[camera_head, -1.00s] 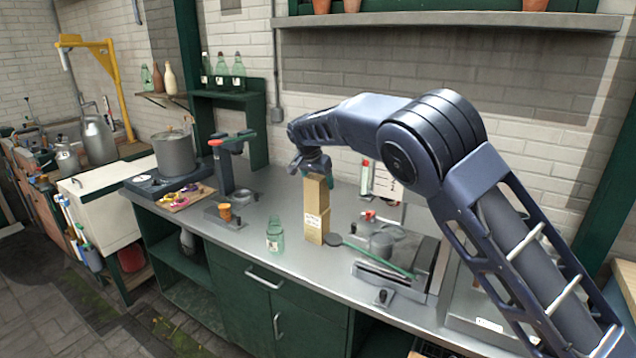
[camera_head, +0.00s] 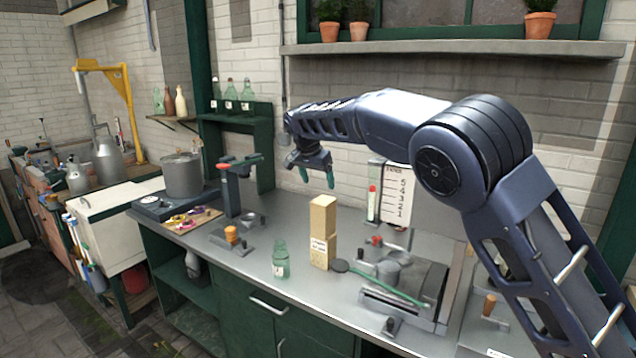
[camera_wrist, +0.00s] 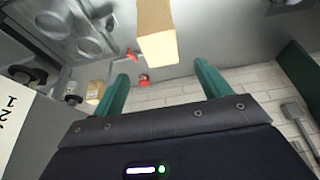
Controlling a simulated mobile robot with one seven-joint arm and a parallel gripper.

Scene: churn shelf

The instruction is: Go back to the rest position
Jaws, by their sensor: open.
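My gripper (camera_head: 317,178) is raised above the metal counter (camera_head: 225,258), with its green fingers apart and nothing between them. The fingers also show in the wrist view (camera_wrist: 160,85). A tall tan wooden block (camera_head: 322,232) with a label stands upright on the counter, below and close to my gripper and apart from it. The block also shows in the wrist view (camera_wrist: 156,35), beyond the fingertips.
A small green glass bottle (camera_head: 280,260) stands left of the block. A numbered card (camera_head: 397,195) stands behind. A shelf with potted plants (camera_head: 455,49) runs along the wall above.

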